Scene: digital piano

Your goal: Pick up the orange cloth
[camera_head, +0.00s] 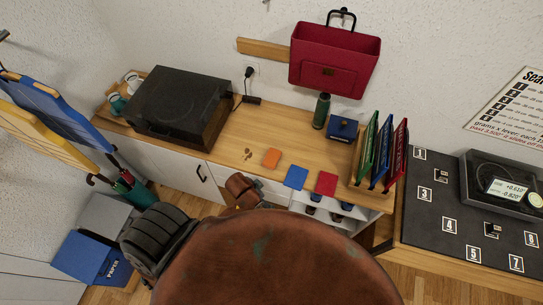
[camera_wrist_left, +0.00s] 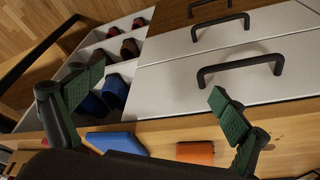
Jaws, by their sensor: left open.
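The orange cloth (camera_head: 271,158) lies flat on the wooden cabinet top, near its front edge, left of a blue cloth (camera_head: 296,177) and a red cloth (camera_head: 326,183). In the left wrist view the orange cloth (camera_wrist_left: 195,152) shows low in the picture, beside the blue cloth (camera_wrist_left: 117,143). My left gripper (camera_wrist_left: 158,98) is open and empty, its green-padded fingers spread wide. The orange cloth is not between the fingertips. The left gripper's fingers are not visible in the head view, where my own brown body parts cover the lower middle. My right gripper is in neither view.
A black turntable (camera_head: 181,103) stands on the left of the cabinet top. Green, blue and red upright files (camera_head: 379,152) stand at the right. White drawers with dark handles (camera_wrist_left: 240,68) and open shoe shelves (camera_wrist_left: 120,65) are below the top.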

